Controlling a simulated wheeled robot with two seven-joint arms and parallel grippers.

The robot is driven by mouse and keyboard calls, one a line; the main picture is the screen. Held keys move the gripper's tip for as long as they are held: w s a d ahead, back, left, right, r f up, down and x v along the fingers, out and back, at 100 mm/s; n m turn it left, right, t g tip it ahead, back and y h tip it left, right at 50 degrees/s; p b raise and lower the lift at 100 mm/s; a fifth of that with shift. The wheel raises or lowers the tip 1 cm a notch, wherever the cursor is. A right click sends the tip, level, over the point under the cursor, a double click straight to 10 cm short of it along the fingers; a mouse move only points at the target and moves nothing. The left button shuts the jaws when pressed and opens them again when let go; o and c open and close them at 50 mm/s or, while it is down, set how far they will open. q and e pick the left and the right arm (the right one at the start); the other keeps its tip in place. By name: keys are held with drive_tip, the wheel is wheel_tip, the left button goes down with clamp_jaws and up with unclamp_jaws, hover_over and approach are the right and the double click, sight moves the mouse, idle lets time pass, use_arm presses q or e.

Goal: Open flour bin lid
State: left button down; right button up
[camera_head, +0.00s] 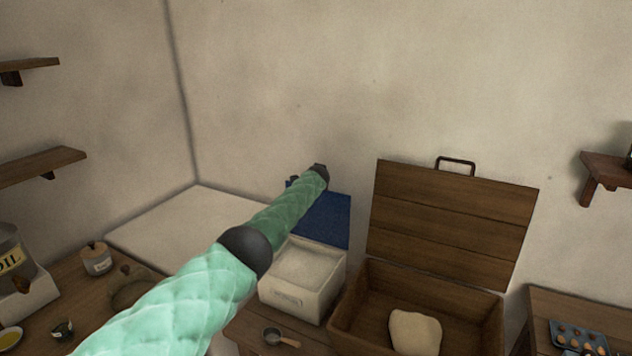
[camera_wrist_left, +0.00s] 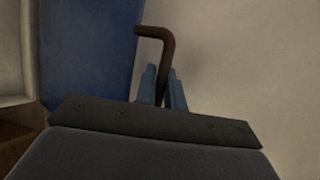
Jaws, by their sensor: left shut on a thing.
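The flour bin (camera_head: 290,298) is a cream box with a pale label holder on its front and pale flour (camera_head: 308,265) inside. Its blue lid (camera_head: 330,222) stands raised at the back of the bin, so the top is open. In the left wrist view the lid (camera_wrist_left: 88,50) fills the left part, with a bent brown handle (camera_wrist_left: 160,38) beside it. My left gripper (camera_wrist_left: 163,82) is shut on this handle. In the head view my left arm reaches across to the lid's top and hides the gripper and part of the lid. My right gripper is not in view.
A wooden chest (camera_head: 350,325) with its lid (camera_head: 450,225) raised stands right of the bin, with dough (camera_head: 415,332) inside. A scoop (camera_head: 281,338) lies in front of the bin. Jars and bowls crowd the left counter. The wall (camera_head: 420,90) is close behind.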

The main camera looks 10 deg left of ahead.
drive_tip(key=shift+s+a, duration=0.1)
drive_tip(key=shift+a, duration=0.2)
use_arm(q)
drive_tip(key=c, duration=1.5)
unclamp_jaws()
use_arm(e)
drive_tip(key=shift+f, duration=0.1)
use_arm(q)
drive_tip(key=shift+s+d+r, duration=0.1)
drive_tip(key=shift+s, duration=0.1)
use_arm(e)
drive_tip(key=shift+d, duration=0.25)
